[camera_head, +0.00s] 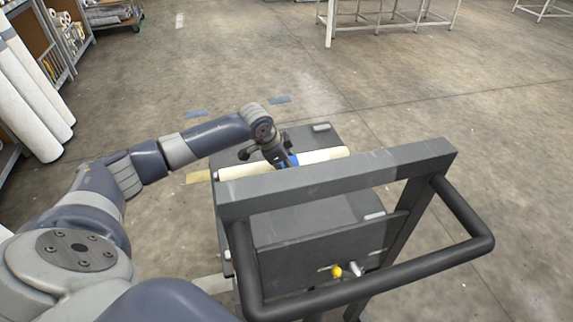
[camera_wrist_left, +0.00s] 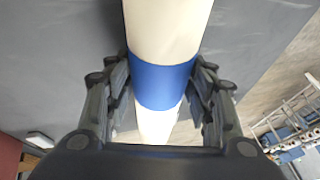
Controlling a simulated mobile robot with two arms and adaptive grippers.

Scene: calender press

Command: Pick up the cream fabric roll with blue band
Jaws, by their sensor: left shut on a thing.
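The cream fabric roll (camera_head: 322,154) lies across the top of the grey machine, partly behind its upper bar, in the head view. Its blue band (camera_head: 290,160) shows at my left gripper (camera_head: 283,162). In the left wrist view the roll (camera_wrist_left: 167,28) runs from top to bottom between the fingers, and the blue band (camera_wrist_left: 162,82) sits between them. My left gripper (camera_wrist_left: 162,90) is shut on the roll at the band. I cannot tell whether the roll still touches the machine. My right gripper is not in view.
The grey machine (camera_head: 335,182) has a thick black handle loop (camera_head: 470,215) and a small yellow knob (camera_head: 336,271) facing me. White rolls (camera_head: 35,100) lean by shelving at the left. White-framed tables (camera_head: 385,20) stand at the back. The floor to the right is clear.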

